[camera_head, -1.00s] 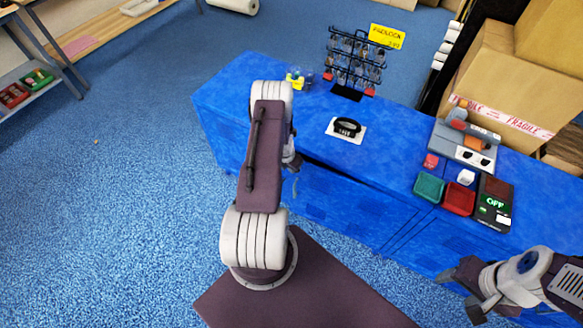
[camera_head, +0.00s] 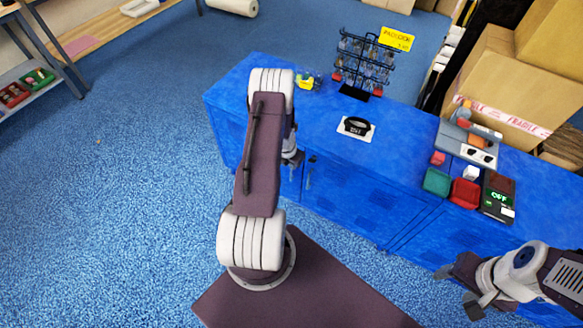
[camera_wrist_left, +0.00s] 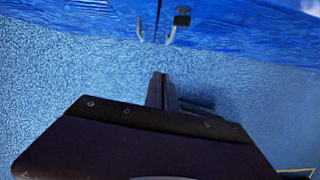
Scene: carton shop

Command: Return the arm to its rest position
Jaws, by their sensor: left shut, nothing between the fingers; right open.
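My left arm stands upright in the middle of the head view, in front of the blue counter (camera_head: 400,165). Its gripper is mostly hidden behind the forearm; a part shows at the counter's front edge (camera_head: 292,155). In the left wrist view my left gripper (camera_wrist_left: 162,88) is shut and empty, over the blue floor. The counter's front with metal handles (camera_wrist_left: 171,30) lies beyond its tips, apart from them. My right gripper (camera_head: 460,286) is open at the lower right of the head view, in front of the counter, with nothing visible between its fingers.
On the counter are a black padlock rack (camera_head: 365,62), a black ring-shaped item on a white card (camera_head: 356,128), a green tray (camera_head: 437,182), a red tray (camera_head: 465,193) and a dark device (camera_head: 497,198). Cartons (camera_head: 520,85) stand behind.

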